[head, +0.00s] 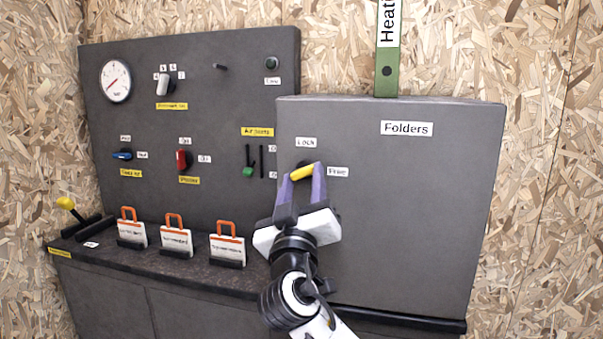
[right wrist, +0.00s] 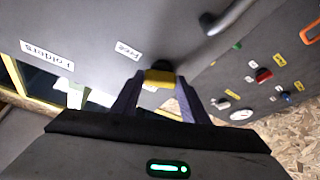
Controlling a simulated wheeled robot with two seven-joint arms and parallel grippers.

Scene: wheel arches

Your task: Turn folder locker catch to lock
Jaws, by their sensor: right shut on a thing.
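The grey folder locker (head: 420,220) has a "Folders" label (head: 406,128) on its front. Its yellow catch handle (head: 303,172) lies nearly level, its right end slightly raised and toward the "Free" label (head: 338,171). The "Lock" label (head: 306,142) is above it. My right gripper (head: 302,178) is shut on the catch handle, with a purple finger on each side. The right wrist view shows the yellow handle (right wrist: 159,77) between the fingertips, close to the "Free" label (right wrist: 128,50). The catch's base is mostly hidden. My left gripper is not in view.
Left of the locker, a dark panel (head: 210,110) carries a gauge (head: 115,81), a red switch (head: 183,161) and a blue switch (head: 122,155). Several orange-handled tags (head: 176,240) stand on the ledge below.

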